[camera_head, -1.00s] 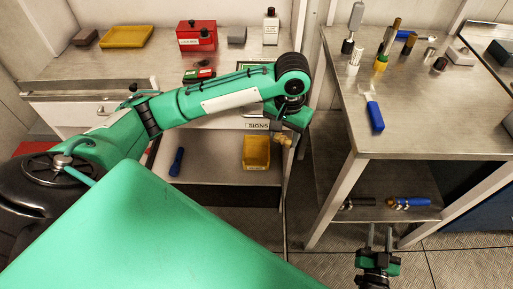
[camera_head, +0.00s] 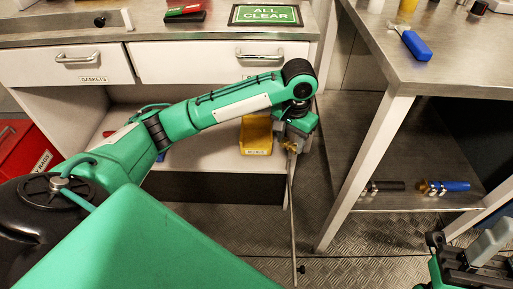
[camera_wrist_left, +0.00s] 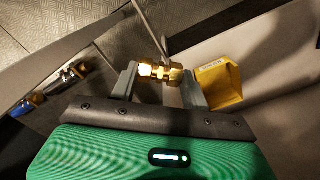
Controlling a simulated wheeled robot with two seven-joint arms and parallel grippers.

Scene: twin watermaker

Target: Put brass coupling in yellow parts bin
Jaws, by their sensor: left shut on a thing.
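The brass coupling (camera_head: 291,148) is a small gold-coloured fitting. My left gripper (camera_head: 297,136) is shut on it, and the left wrist view shows the coupling (camera_wrist_left: 160,72) lying crosswise between the two grey fingers. The yellow parts bin (camera_head: 257,137) stands on the lower shelf under the drawers, just left of my left gripper in the head view. In the left wrist view the bin (camera_wrist_left: 218,84) is right of the coupling, apart from it. My right gripper (camera_head: 472,262) is at the lower right, partly cut off; its fingers are unclear.
Two drawers (camera_head: 218,62) overhang the shelf. A thin grey rod (camera_head: 292,210) stands below my left gripper. At right, a metal table (camera_head: 452,66) has a lower shelf with a blue-handled tool (camera_head: 448,186). A red box (camera_head: 25,150) is at far left. Floor between is clear.

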